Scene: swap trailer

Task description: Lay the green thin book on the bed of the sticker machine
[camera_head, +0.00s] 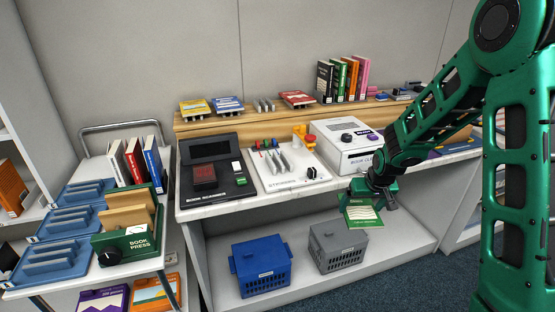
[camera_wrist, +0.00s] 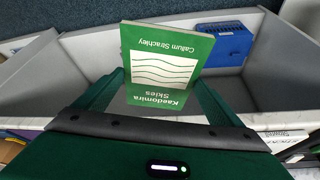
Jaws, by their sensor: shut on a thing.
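The green thin book (camera_head: 363,214) hangs in front of the counter's front edge, held in my gripper (camera_head: 374,196). In the wrist view the green book (camera_wrist: 195,44) shows a white panel with wavy lines and points away from the palm. My gripper (camera_wrist: 158,100) is shut on its near end. The sticker machine looks to be the white flat unit (camera_head: 287,172) on the counter, with upright grey pieces, coloured knobs and a red-and-orange part on it. Its front label is only partly legible. The book is to its right and lower, apart from it.
A black scanner-like device (camera_head: 214,168) stands left of the white unit, and a white box machine (camera_head: 345,149) stands right. Blue (camera_head: 261,267) and grey (camera_head: 338,247) crates sit on the lower shelf. A cart (camera_head: 83,268) with blue trays is at left.

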